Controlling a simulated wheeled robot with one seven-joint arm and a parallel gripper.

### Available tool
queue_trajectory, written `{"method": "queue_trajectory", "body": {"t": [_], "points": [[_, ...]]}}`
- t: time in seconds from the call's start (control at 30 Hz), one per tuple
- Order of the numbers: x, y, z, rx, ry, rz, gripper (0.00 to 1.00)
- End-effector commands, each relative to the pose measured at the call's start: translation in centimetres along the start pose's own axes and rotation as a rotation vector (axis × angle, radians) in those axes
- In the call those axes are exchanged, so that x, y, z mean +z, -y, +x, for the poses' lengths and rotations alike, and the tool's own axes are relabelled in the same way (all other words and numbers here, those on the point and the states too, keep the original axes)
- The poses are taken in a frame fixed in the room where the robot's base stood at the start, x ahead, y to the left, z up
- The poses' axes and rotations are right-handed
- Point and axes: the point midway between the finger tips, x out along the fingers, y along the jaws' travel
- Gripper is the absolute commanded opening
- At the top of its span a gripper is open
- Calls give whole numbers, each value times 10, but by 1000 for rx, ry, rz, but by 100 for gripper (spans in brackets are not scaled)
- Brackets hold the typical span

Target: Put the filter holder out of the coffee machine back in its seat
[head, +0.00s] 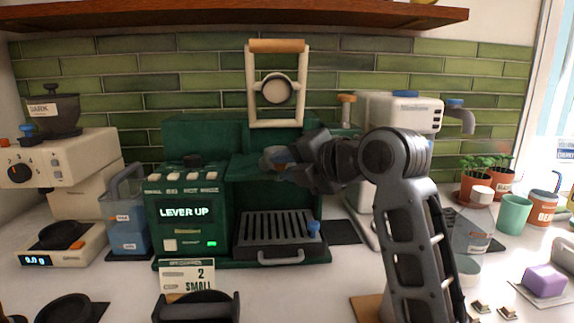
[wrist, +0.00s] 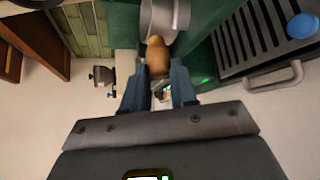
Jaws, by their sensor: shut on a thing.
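The coffee machine (head: 270,205) is dark green and stands in the middle of the counter, its display (head: 186,212) reading "LEVER UP". Its white lever frame with a wooden bar (head: 277,46) stands upright. My gripper (head: 275,158) is in front of the machine's upper part, above the drip tray. In the wrist view my gripper (wrist: 157,88) is shut on the brown handle of the filter holder (wrist: 160,57). A grey metal cylinder (wrist: 163,18) shows at the handle's far end. My arm and gripper hide this area in the head view, and I cannot tell whether the holder is seated.
The ribbed drip tray (head: 280,232) with a blue knob lies below my gripper. A grinder (head: 60,160) and water jug (head: 125,215) stand left, a white machine (head: 395,110) right. A "2 SMALL" sign (head: 187,275) and black box (head: 195,308) are in front.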

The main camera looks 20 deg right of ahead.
Motion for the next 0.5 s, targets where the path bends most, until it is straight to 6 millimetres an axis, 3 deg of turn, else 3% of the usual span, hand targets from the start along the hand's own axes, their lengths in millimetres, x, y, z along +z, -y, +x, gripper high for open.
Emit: {"method": "queue_trajectory", "body": {"t": [0.07,0.1,0.37,0.5], "points": [[0,0,0,0,0,0,0],[0,0,0,0,0,0,31],[0,0,0,0,0,0,56],[0,0,0,-1,0,0,57]]}}
